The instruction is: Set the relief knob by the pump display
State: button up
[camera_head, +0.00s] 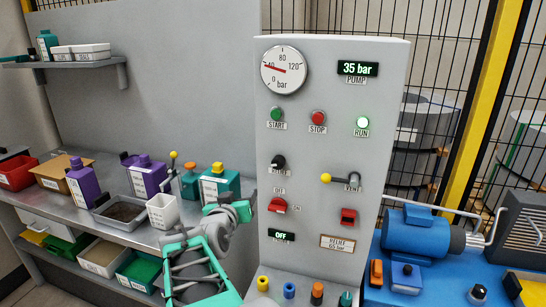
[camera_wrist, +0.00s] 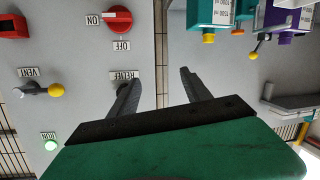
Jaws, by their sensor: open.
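The black relief knob (camera_head: 279,161) is on the upper middle of the grey control panel (camera_head: 384,120), above its RELIEF label. The pump display (camera_head: 357,68) reads 35 bar in green, at the panel's upper right. A plate (camera_head: 345,243) low on the panel reads RELIEF 65 bar. My gripper (camera_wrist: 158,82) is open and empty, with its two dark fingers apart in the wrist view. That view is upside down. There the RELIEF label (camera_wrist: 121,75) shows by the left finger; the knob is mostly hidden behind that finger. I cannot tell whether they touch.
A round gauge (camera_head: 284,68) has its needle near 40. The RUN lamp (camera_head: 362,126) glows green. A yellow-tipped VENT lever (camera_head: 326,179) and a red rotary switch (camera_head: 279,206) stick out near the knob. A bench with bottles and bins stands left; a blue motor (camera_head: 415,232) stands right.

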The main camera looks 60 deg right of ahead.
aim_at(276, 164)
jog(key=s+d+r+m+g+h, duration=0.1)
jog(key=s+d+r+g+h, duration=0.15)
jog(key=s+d+r, duration=0.3)
jog(key=shift+t+h, duration=0.25)
jog(key=shift+h, duration=0.1)
jog(key=d+p, duration=0.1)
jog(key=d, duration=0.1)
jog(key=d+p, duration=0.1)
jog(key=d, duration=0.2)
jog(key=d+p, duration=0.1)
jog(key=d, duration=0.1)
jog(key=shift+w+d+f, duration=0.15)
jog(key=shift+w+f, duration=0.1)
jog(key=shift+w, duration=0.05)
grip_shut()
